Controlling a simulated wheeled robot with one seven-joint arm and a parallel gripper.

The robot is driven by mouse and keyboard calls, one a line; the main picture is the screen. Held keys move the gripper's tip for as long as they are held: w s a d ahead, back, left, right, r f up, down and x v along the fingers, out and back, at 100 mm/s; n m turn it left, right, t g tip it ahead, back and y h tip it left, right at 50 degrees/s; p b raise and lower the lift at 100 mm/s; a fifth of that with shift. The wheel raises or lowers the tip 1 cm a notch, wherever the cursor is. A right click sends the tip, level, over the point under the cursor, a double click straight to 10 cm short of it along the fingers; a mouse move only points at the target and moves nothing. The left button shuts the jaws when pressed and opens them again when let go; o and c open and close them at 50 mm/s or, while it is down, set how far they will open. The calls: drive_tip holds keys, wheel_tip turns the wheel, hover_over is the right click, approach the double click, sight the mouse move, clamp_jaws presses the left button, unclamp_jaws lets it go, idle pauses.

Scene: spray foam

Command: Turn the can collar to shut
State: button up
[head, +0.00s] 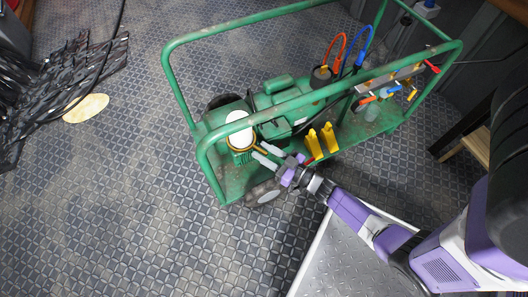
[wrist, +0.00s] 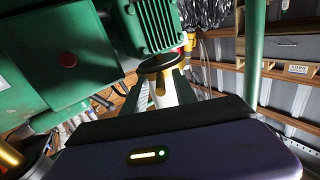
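The can (head: 240,131) has a white round top and stands at the near left corner of a green-framed cart. A gold collar (head: 240,147) rings it below the top, and a gold piece sticks out from it towards my gripper. My gripper (head: 258,150) reaches in from the right, its two grey fingers apart and their tips close beside the collar. In the wrist view my gripper (wrist: 162,84) also shows its fingers spread, with a yellow and white part between or behind them. Whether the fingers touch the collar I cannot tell.
The green tube frame (head: 300,103) surrounds the can and a green motor. Yellow holders (head: 321,139), red and blue hoses and small valves (head: 393,85) are on the cart. A metal ramp or plate (head: 345,265) lies below my arm.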

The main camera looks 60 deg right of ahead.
clamp_jaws()
idle(1.4)
